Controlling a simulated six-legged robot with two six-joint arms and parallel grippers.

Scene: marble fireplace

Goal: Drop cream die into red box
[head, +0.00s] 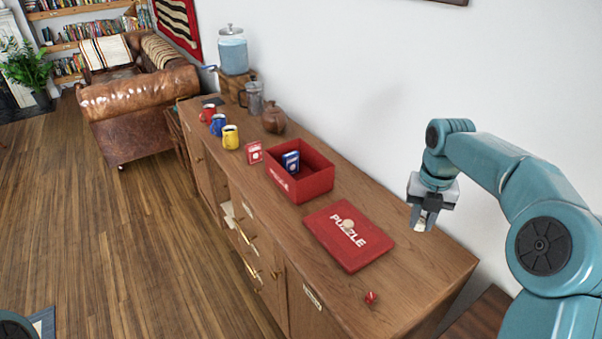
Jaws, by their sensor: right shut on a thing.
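My right gripper (424,216) is at the right, raised near the wall side of the wooden sideboard. It points down and is shut on a small cream die (420,226), which shows between its fingertips. The open red box (318,185) stands on the sideboard, to the left of the gripper and apart from it. A blue card pack (291,160) stands inside the box. My left gripper is out of view.
A red puzzle lid (335,250) lies flat on the sideboard (400,290) between box and gripper. A red die (371,297) lies near the front. A red card pack (254,152), several mugs (230,137) and a brown jug (273,118) stand beyond the box.

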